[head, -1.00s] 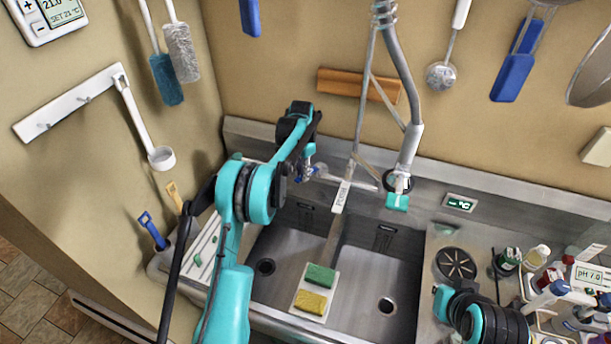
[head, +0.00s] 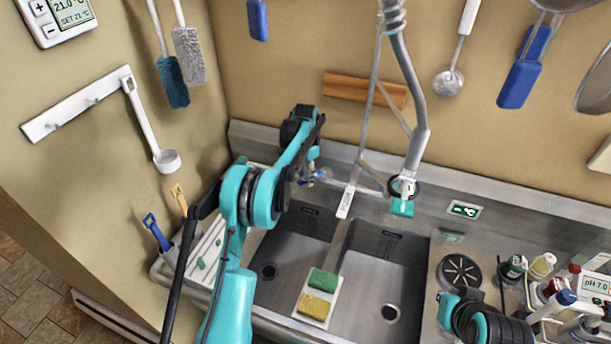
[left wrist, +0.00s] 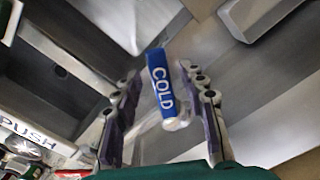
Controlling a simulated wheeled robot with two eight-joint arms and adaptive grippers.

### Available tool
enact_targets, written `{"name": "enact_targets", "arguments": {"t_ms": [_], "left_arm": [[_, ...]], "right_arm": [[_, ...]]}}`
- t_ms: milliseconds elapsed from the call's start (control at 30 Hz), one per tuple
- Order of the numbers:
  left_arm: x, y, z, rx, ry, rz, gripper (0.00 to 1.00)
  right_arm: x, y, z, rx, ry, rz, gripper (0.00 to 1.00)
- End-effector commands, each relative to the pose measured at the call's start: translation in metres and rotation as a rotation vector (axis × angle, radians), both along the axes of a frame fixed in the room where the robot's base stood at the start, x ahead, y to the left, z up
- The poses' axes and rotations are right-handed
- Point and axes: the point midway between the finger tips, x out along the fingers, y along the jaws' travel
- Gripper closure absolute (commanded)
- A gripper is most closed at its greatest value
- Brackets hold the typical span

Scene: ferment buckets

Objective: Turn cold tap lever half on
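The cold tap lever (left wrist: 161,84) is a blue handle with white lettering COLD and a pale rounded end, seen in the left wrist view. My left gripper (left wrist: 160,76) is open, with one finger on each side of the lever. Narrow gaps seem to show between the fingers and the lever; contact is unclear. In the head view my left gripper (head: 308,178) is at the tap behind the left basin, and a bit of blue lever (head: 320,174) shows beside it. Only a black and teal part of my right arm shows at the lower right; its gripper is not visible.
A double steel sink (head: 334,235) lies below. A sprayer hose (head: 415,90) hangs right of the tap, near a white PUSH lever (head: 346,202). Green and yellow sponges (head: 318,304) sit on the divider. Bottles and a pH meter (head: 594,286) crowd the right counter.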

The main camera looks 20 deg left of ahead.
Motion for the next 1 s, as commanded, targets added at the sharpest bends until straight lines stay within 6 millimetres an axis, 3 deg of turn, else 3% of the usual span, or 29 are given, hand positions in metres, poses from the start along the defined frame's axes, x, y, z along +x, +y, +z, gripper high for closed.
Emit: {"name": "enact_targets", "arguments": {"t_ms": [233, 700, 1000], "left_arm": [[0.000, 0.000, 0.010, 0.000, 0.000, 0.000, 0.59], [0.000, 0.000, 0.102, 0.000, 0.000, 0.000, 0.59], [0.000, 0.000, 0.120, 0.000, 0.000, 0.000, 0.59]], "right_arm": [[0.000, 0.000, 0.000, 0.000, 0.000, 0.000, 1.00], [0.000, 0.000, 0.000, 0.000, 0.000, 0.000, 1.00], [0.000, 0.000, 0.000, 0.000, 0.000, 0.000, 1.00]]}}
